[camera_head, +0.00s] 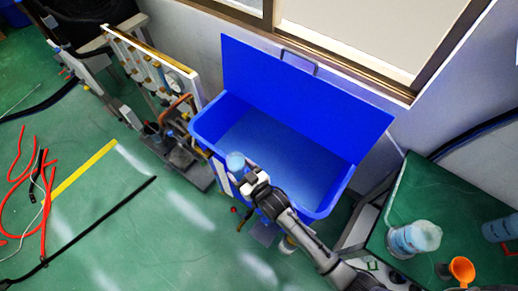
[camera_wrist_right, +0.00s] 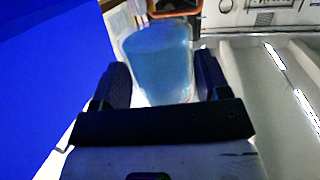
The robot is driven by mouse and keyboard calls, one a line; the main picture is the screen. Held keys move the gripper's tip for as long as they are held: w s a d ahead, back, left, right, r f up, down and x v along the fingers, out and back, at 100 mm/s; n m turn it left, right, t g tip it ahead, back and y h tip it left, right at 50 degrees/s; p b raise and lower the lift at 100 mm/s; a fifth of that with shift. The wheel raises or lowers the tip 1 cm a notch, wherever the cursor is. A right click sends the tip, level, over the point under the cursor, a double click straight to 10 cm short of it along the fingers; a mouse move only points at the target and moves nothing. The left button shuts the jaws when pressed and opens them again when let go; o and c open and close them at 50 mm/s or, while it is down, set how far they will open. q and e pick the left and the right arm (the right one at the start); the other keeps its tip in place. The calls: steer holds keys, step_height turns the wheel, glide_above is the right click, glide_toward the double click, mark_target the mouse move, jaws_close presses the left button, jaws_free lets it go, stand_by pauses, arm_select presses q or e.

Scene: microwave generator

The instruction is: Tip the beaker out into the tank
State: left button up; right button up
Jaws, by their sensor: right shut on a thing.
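The tank (camera_head: 208,124) is a large blue bin in the middle of the head view, with its blue lid (camera_head: 300,92) standing open at the back. My right gripper (camera_head: 242,171) is at the tank's near left side and is shut on the beaker (camera_head: 235,161). In the head view the beaker appears over or close to the tank's near rim; its height above the rim is hard to judge. In the right wrist view, the beaker (camera_wrist_right: 160,62) looks blue and sits between the two dark fingers (camera_wrist_right: 163,82). I cannot tell its tilt exactly. My left gripper is not in view.
A rack with gauges and tubes (camera_head: 160,85) stands left of the tank. A green-topped table (camera_head: 430,195) at the right holds a jar of bluish liquid (camera_head: 413,238), an orange funnel (camera_head: 462,268) and a blue container (camera_head: 500,228). Red cables (camera_head: 22,180) lie on the left floor.

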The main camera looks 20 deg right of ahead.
steer(key=shift+s+a+f, duration=0.15)
steer(key=shift+s+f, duration=0.05)
steer(key=shift+f, duration=0.25)
steer(key=shift+s+a+f, duration=0.15)
steer(key=shift+s+f, duration=0.05)
steer(key=shift+f, duration=0.2)
steer(key=shift+d+r+p, duration=0.1)
steer(key=shift+d+p, duration=0.05)
steer(key=shift+p, duration=0.15)
steer(key=shift+d+r+m, duration=0.1)
steer(key=shift+m, duration=0.2)
steer(key=shift+w+d+r+m+g+y, duration=0.25)
steer(key=shift+d+r+m, duration=0.1)
steer(key=shift+m, duration=0.35)
steer(key=shift+w+d+r+m+g+y, duration=0.25)
steer(key=shift+d+m, duration=0.1)
steer(key=shift+m, duration=0.35)
steer(key=shift+w+d+r+m+y+b, duration=0.1)
steer(key=shift+d+r+m+y+b, duration=0.2)
steer(key=shift+d+m+b, duration=0.1)
steer(key=shift+w+d+f+m, duration=0.1)
steer(key=shift+d+m, duration=0.05)
steer(key=shift+m, duration=0.15)
steer(key=shift+b, duration=0.3)
